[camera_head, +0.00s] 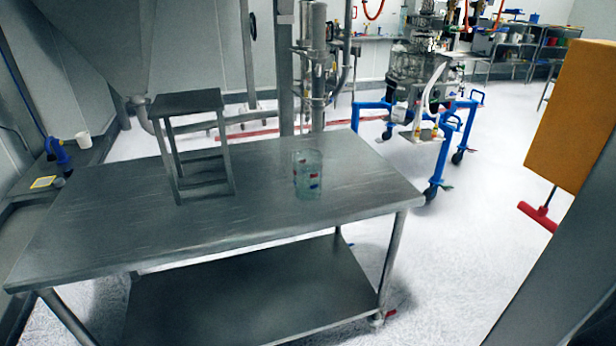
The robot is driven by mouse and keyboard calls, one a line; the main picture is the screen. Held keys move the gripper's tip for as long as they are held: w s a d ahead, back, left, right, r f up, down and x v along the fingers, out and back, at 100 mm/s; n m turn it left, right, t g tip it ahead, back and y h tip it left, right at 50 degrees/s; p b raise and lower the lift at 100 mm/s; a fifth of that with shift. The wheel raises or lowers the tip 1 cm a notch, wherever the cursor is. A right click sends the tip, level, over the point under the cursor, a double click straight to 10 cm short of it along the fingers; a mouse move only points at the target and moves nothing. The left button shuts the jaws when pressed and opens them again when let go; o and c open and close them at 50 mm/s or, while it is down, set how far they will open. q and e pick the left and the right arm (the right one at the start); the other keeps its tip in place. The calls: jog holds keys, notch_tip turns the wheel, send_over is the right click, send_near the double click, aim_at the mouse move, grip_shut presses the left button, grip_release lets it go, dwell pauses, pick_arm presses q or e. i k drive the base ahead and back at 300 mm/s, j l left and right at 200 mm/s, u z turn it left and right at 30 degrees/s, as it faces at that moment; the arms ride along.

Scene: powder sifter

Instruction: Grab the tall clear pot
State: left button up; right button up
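The tall clear pot (308,176) stands upright on the steel table (270,222), right of the table's middle. It is see-through, with small red and blue marks on it. Neither my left gripper nor my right gripper is in view. Nothing touches the pot.
A small metal stand (190,102) stands on the table left of the pot. A blue-framed cart (440,165) with machinery is behind to the right. An orange-yellow box (575,115) and a dark panel (565,265) fill the right side. The table front is clear.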

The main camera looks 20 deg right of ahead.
aim_at(308, 176)
jog(key=i+l, duration=0.1)
jog(key=i, duration=0.4)
jog(key=i+l, duration=0.1)
jog(key=i, duration=0.4)
jog(key=z, duration=1.7)
jog(key=l+z, duration=0.1)
jog(key=z, duration=0.2)
jog(key=j+z, duration=0.1)
